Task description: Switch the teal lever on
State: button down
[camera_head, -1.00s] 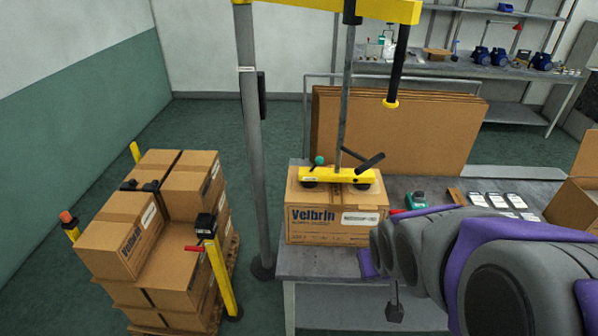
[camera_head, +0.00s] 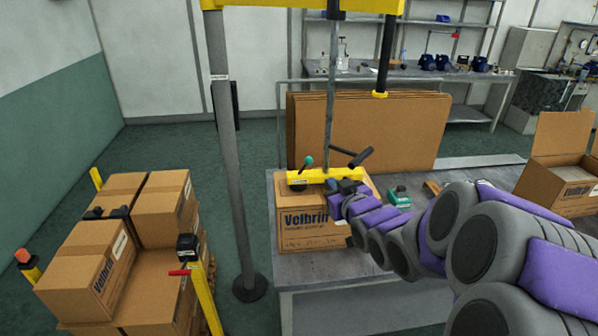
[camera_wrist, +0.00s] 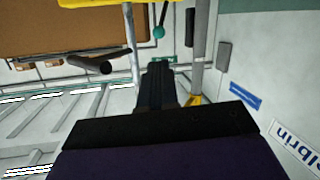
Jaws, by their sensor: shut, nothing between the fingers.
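The teal lever (camera_head: 309,160) has a round teal knob on a short dark stem, tilted up to the right. It stands at the left end of the yellow lifter bar (camera_head: 325,175), on top of a Velbrin carton. In the wrist view the teal knob (camera_wrist: 159,32) shows just beyond the fingertips. My gripper (camera_head: 346,186) is at the front of the bar, to the right of the lever and lower in the picture. In the wrist view my gripper (camera_wrist: 160,70) is shut and empty, with its dark fingers together. Contact with the lever cannot be told.
Dark handles (camera_head: 352,157) stick up from the bar to the right of the lever. A grey post (camera_head: 229,170) stands left of the table (camera_head: 340,275). Cardboard sheets (camera_head: 400,130) stand behind.

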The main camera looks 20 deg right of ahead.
jog(key=d, duration=0.2)
jog(key=p, duration=0.3)
send_near(308, 163)
jog(key=r+x, duration=0.1)
jog(key=x, duration=0.3)
jog(key=shift+w+d+f, duration=0.3)
jog(key=shift+w+f, duration=0.1)
jog(key=shift+w, duration=0.15)
jog(key=shift+w+d+f, duration=0.25)
jog(key=shift+w+f, duration=0.15)
jog(key=shift+w, duration=0.15)
jog(key=shift+w+a+r, duration=0.1)
jog(key=shift+w+a, duration=0.2)
jog(key=shift+a, duration=0.1)
